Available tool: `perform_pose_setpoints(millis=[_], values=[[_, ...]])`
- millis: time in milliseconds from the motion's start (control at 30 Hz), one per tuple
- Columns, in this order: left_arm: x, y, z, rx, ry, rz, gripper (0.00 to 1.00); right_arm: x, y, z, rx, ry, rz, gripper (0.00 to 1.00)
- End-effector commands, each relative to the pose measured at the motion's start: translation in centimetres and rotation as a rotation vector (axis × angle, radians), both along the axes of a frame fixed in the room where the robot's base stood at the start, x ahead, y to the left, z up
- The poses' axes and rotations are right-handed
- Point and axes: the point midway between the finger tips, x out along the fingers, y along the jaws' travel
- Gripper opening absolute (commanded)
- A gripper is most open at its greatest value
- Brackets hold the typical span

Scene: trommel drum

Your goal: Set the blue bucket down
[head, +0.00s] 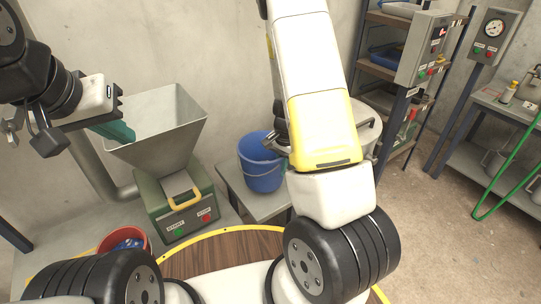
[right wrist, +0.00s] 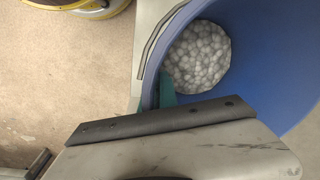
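The blue bucket (head: 260,170) is upright over a small grey table in the head view, with its wire handle hanging at the front. I cannot tell whether its base touches the table. In the right wrist view the bucket (right wrist: 262,50) holds many whitish round pieces (right wrist: 197,55). My right gripper (right wrist: 153,95) has teal fingertips on both sides of the bucket's rim and is shut on it. In the head view my arm mostly hides this gripper. My left gripper (head: 117,131) is at the left, its teal fingertips over the hopper; its opening is unclear.
The grey table (head: 262,207) has bare top in front of the bucket. A metal hopper (head: 165,135) on a green machine (head: 178,215) stands left of it. A red bucket (head: 108,240) is lower left. Shelves and a control box (head: 424,47) stand right.

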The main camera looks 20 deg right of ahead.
Motion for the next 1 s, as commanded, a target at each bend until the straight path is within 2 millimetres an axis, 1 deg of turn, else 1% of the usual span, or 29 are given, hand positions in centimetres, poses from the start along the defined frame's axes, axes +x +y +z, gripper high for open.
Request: perform_pose_setpoints(millis=[33, 100, 233, 400, 500, 800, 867, 933, 1000], values=[[0.0, 0.0, 0.0, 0.0, 0.0, 0.0, 0.0, 0.7, -0.4, -0.1, -0.001, -0.001, 0.0, 0.0], [0.0, 0.0, 0.0, 0.0, 0.0, 0.0, 0.0, 1.2, -0.6, -0.1, 0.0, 0.0, 0.001, 0.0], [0.0, 0.0, 0.0, 0.0, 0.0, 0.0, 0.0, 1.5, -0.8, -0.6, 0.001, 0.001, 0.0, 0.0], [0.0, 0.0, 0.0, 0.0, 0.0, 0.0, 0.0, 1.3, -0.8, -2.9, 0.001, 0.004, -0.003, 0.0], [0.0, 0.0, 0.0, 0.0, 0.0, 0.0, 0.0, 1.4, -0.7, -3.7, 0.001, 0.001, -0.001, 0.0], [0.0, 0.0, 0.0, 0.0, 0.0, 0.0, 0.0, 1.4, -0.7, -3.9, 0.001, 0.001, 0.0, 0.0], [0.0, 0.0, 0.0, 0.0, 0.0, 0.0, 0.0, 1.4, -0.7, -3.9, 0.001, 0.001, 0.0, 0.11], [0.0, 0.0, 0.0, 0.0, 0.0, 0.0, 0.0, 1.4, -0.7, -3.9, 0.001, 0.001, 0.0, 0.25], [0.0, 0.0, 0.0, 0.0, 0.0, 0.0, 0.0, 1.4, -0.7, -3.9, 0.001, 0.001, 0.0, 0.25]])
